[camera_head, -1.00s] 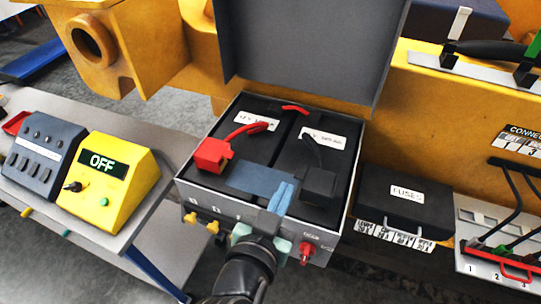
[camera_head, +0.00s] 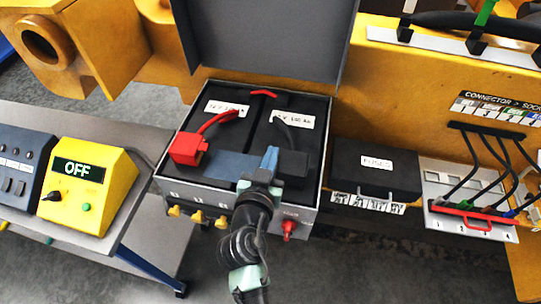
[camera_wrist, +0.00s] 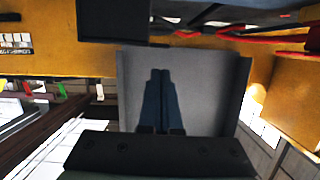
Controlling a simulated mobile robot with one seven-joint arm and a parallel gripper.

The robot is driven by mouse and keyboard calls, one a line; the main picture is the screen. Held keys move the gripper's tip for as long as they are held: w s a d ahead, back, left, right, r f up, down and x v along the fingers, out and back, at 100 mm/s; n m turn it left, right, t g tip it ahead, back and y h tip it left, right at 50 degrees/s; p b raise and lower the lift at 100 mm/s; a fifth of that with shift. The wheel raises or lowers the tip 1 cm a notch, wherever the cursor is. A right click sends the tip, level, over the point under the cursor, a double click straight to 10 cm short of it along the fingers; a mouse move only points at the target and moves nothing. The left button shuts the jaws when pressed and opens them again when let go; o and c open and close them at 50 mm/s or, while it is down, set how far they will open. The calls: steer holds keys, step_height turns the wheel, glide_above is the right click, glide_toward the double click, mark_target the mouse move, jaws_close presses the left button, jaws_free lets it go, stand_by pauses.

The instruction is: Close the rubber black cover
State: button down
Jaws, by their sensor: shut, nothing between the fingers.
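The black cover (camera_head: 293,163) is a dark block at the right front of the open battery box (camera_head: 325,172), at the end of a black cable. I cannot tell whether it is fully closed. My gripper (camera_head: 270,158) is shut and empty, its blue fingertips just left of the black cover; I cannot tell if they touch. In the wrist view the shut blue fingers (camera_wrist: 161,75) show against a grey panel (camera_wrist: 205,85), and I cannot make out the cover. A red cover (camera_head: 187,149) sits on the left side of the box.
The box's grey lid (camera_head: 265,45) stands open behind. Yellow knobs (camera_head: 197,216) and a red knob (camera_head: 289,228) are on the box front. A fuse box (camera_head: 375,170) stands to the right, a yellow OFF unit (camera_head: 90,190) to the left.

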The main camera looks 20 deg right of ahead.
steer(key=shift+a+f, duration=0.1)
steer(key=shift+f, duration=0.85)
steer(key=shift+f, duration=0.1)
steer(key=f+b, duration=0.1)
steer(key=b, duration=0.1)
steer(key=shift+w+a+f+b, duration=0.15)
steer(key=shift+w+a+b, duration=0.05)
steer(key=shift+b, duration=0.2)
steer(key=shift+a, duration=0.1)
steer(key=shift+s+f, duration=0.1)
